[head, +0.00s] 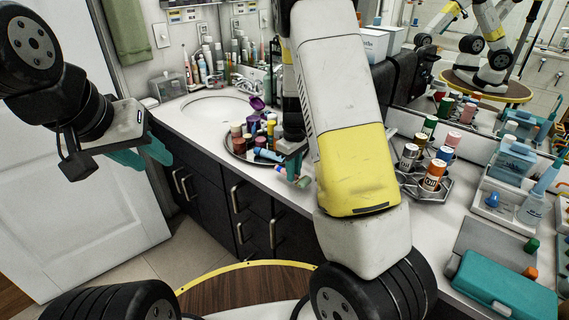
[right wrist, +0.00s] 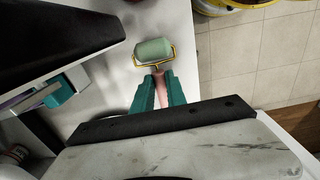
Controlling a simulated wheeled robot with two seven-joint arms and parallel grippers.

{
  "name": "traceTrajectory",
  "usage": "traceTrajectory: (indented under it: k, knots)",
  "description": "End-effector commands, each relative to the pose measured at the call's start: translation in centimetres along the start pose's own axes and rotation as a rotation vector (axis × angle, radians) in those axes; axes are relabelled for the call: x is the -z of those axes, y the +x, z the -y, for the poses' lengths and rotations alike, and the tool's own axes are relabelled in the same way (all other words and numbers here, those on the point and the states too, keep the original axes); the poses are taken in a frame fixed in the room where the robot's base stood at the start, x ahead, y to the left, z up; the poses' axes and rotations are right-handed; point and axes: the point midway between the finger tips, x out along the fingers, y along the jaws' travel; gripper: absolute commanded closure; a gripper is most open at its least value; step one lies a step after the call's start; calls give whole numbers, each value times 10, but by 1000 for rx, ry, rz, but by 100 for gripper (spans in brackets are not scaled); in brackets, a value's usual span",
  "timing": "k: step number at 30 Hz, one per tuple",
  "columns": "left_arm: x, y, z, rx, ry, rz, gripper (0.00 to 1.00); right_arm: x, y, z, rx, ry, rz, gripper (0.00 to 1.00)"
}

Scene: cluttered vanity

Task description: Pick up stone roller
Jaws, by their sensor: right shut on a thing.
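The stone roller (right wrist: 153,52) has a pale green stone barrel in a gold-coloured frame and a pinkish handle. In the right wrist view my right gripper (right wrist: 160,88) is shut on the handle, with the barrel sticking out past the fingertips. In the head view the right gripper (head: 292,164) is at the counter's front edge, beside the round tray, and the roller's pale green end (head: 304,182) shows just below the fingers. My arm hides part of this area. My left gripper (head: 142,156) is open and empty in front of the door, away from the counter.
A round tray (head: 233,154) crowded with bottles and jars stands left of the right gripper. A tiered rack (head: 430,193) of small bottles, a teal case (head: 506,290) and a spray bottle (head: 534,207) stand on the right. A sink (head: 212,106) lies behind. Open floor lies before the drawers.

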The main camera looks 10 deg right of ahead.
Motion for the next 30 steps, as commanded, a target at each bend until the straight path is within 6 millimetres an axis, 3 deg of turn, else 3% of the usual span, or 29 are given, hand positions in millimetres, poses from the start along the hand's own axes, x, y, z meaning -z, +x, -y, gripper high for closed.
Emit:
traceTrajectory:
  k: [3,19,24,30]
  knots:
    - [0,0,0,0,0,0,64,1,-20,0,-1,-1,-4,100]
    - [0,0,0,0,0,0,64,-49,-29,122,1,-5,-1,100]
    - [0,0,0,0,0,0,64,-57,-31,141,0,-1,0,100]
    - [0,0,0,0,0,0,64,-60,-32,148,-1,0,-1,100]
